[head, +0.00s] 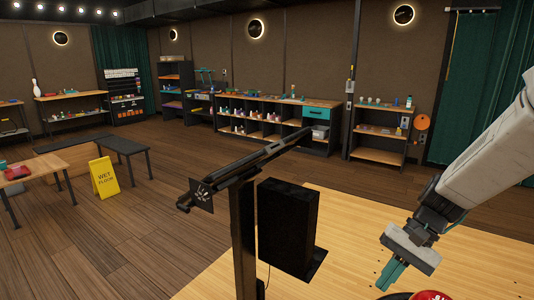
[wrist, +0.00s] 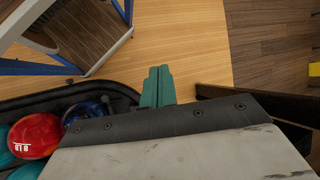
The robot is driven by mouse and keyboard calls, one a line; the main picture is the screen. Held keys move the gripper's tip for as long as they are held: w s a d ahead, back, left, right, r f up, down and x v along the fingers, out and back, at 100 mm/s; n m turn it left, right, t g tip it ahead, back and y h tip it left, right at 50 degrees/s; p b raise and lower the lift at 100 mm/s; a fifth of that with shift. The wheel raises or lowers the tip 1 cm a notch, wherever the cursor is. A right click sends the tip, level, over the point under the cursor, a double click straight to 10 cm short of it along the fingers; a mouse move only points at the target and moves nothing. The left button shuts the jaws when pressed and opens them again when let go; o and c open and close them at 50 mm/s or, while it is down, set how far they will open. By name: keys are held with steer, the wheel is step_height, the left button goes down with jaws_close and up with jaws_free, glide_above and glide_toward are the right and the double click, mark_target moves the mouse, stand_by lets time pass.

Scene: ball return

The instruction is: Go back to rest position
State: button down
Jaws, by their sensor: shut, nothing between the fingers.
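My gripper (head: 392,277) is at the lower right of the head view, with its teal fingers pointing down over the light wood floor. In the wrist view the two teal fingers (wrist: 158,85) lie side by side, shut, with nothing between them. A red ball (wrist: 35,135) with white marks and a dark blue ball (wrist: 88,115) sit in a black ball tray (wrist: 40,98) at the lower left of the wrist view. The red ball also shows, cut off, at the bottom edge of the head view (head: 430,295), just right of the fingers.
A black box on a stand (head: 288,228) is left of my gripper. A yellow wet floor sign (head: 104,178) stands on the dark floor at left, near a low bench (head: 125,145). Shelves line the back wall. A framed structure (wrist: 75,30) is upper left in the wrist view. The middle floor is clear.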

steer(key=s+d+r+n+t+h, duration=0.1)
steer(key=s+r+n+t+h, duration=0.3)
steer(key=s+r, duration=0.9)
steer(key=s+n+h, duration=0.1)
steer(key=s+h, duration=0.1)
steer(key=s, duration=0.2)
steer(key=shift+n+h, duration=0.3)
steer(key=shift+n, duration=0.1)
steer(key=shift+d, duration=0.1)
